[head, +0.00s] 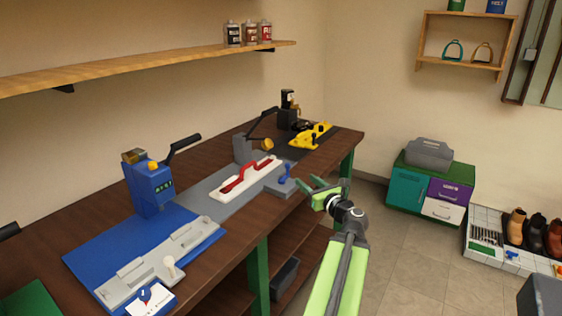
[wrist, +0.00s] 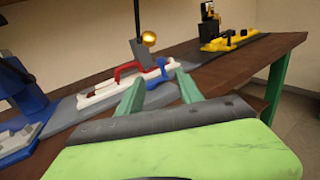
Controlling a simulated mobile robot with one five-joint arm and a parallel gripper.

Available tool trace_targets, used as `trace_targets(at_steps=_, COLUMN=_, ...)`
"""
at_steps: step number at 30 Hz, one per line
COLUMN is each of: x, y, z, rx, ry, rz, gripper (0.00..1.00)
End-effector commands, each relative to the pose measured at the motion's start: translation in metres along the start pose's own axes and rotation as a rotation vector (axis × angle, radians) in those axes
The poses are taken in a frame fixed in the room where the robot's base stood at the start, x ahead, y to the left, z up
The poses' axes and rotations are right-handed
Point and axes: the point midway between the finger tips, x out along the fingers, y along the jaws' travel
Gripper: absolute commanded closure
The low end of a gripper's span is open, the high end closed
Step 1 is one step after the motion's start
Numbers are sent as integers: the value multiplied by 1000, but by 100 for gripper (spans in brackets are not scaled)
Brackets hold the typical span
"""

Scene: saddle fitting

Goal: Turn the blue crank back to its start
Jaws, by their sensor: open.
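The blue crank (head: 284,172) stands on a small grey block (head: 283,189) at the front edge of the workbench, just right of the white and red fixture. In the wrist view a blue part that looks like the crank (wrist: 162,63) shows beyond and between my fingertips, partly hidden by them. My gripper (head: 322,186) has green fingers and is right of the crank in the head view, apart from it. The wrist view shows my gripper (wrist: 157,77) with its fingers spread and nothing between them.
A white plate with a red handle (head: 248,178) lies beside the block. A grey lever press with a golden knob (head: 267,145) stands behind it. A blue press (head: 151,187) stands to the left, and a yellow tool (head: 310,135) lies farther back.

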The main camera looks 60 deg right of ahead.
Motion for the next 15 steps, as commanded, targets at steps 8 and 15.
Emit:
trace_targets(at_steps=8, x=59, y=-4, z=0, rx=0, ry=0, rz=0, gripper=57)
trace_targets(at_steps=15, x=119, y=-5, z=0, rx=0, ry=0, rz=-2, gripper=57)
